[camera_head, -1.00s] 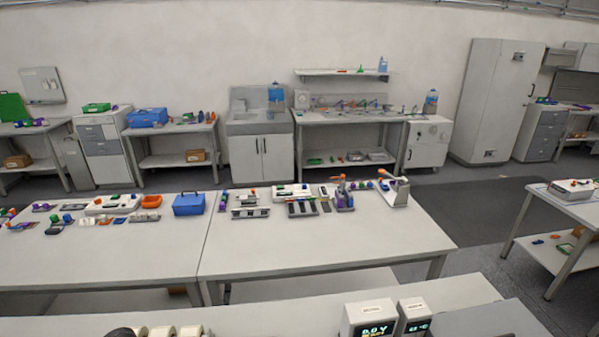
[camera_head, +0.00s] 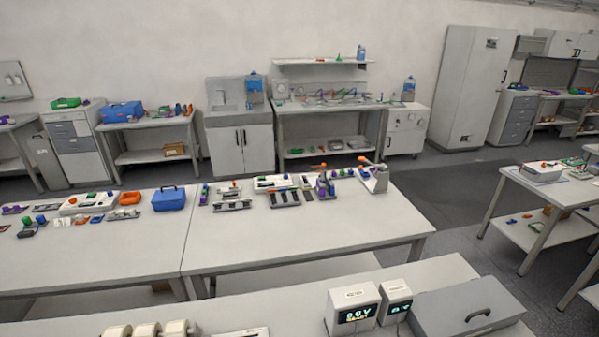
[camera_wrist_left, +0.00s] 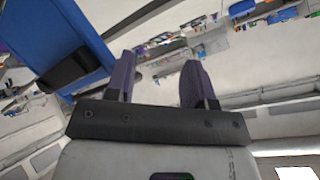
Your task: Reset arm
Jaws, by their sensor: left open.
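My left gripper (camera_wrist_left: 158,82) shows in the left wrist view, with two purple fingers spread apart and nothing between them. The room behind it is tilted in that view, and the gripper is clear of any surface. A large blue part with a black end lies close to the camera at the left of that view; I cannot tell what it is. Neither arm shows in the head view. My right gripper is not in view.
In the head view a near bench (camera_head: 262,310) carries two display boxes (camera_head: 353,308) and a grey case (camera_head: 467,312). A long table (camera_head: 330,233) behind it holds cell holders, a blue box (camera_head: 169,199) and small parts. Dark floor (camera_head: 440,195) is free at the right.

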